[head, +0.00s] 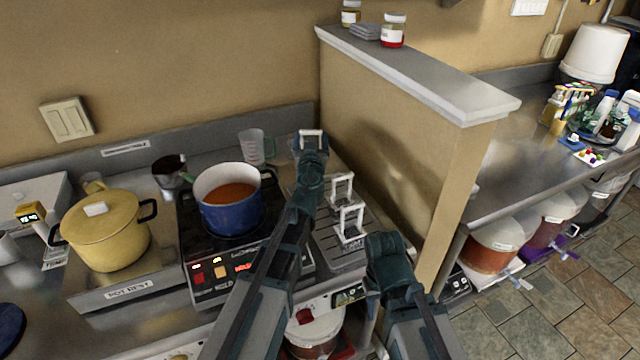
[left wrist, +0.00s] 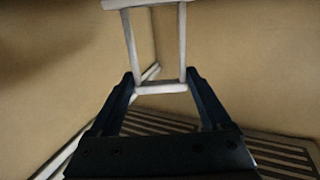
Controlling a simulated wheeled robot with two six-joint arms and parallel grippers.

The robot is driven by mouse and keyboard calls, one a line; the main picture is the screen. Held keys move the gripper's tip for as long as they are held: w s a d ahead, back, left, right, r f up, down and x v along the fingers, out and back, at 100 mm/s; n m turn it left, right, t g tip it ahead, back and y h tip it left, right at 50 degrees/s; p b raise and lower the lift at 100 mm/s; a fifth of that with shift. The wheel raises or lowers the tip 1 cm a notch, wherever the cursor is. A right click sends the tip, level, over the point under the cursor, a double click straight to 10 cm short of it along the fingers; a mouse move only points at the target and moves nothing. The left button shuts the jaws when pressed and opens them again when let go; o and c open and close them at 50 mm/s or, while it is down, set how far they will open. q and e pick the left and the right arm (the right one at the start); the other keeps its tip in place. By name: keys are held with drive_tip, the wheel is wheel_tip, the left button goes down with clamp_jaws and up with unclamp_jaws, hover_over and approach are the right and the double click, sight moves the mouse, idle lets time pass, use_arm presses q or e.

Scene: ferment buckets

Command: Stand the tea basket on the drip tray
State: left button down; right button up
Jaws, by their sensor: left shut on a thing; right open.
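My left gripper (head: 311,141) is at the far end of the counter, by the back wall and partition. It is shut on the white frame-shaped handle of the tea basket (head: 311,133). In the left wrist view the handle (left wrist: 160,88) stands upright between the fingers; the basket's body is mostly hidden. The slatted drip tray (head: 327,238) lies on the counter beside the stove, and its slats (left wrist: 285,150) show behind the gripper. I cannot tell whether the basket touches it. My right gripper (head: 384,244) is open, right of the tray's front; its fingertips are hard to see.
Two more white frames (head: 341,187) (head: 350,223) stand at the tray. A blue pot (head: 232,215) sits on the cooktop left of my left arm, with a measuring jug (head: 252,147) behind. A yellow pot (head: 106,240) is further left. The partition (head: 400,150) closes the right side.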

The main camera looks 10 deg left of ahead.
use_arm(q)
drive_tip(key=shift+f+b, duration=3.85)
drive_tip(key=shift+f, duration=0.55)
drive_tip(key=shift+f, duration=0.15)
drive_tip(key=shift+c, duration=0.5)
unclamp_jaws()
drive_tip(key=shift+r, duration=0.35)
drive_tip(key=s+d, duration=0.1)
drive_tip(key=s, duration=0.6)
drive_tip(key=shift+s+d, duration=0.2)
drive_tip(key=shift+d, duration=0.05)
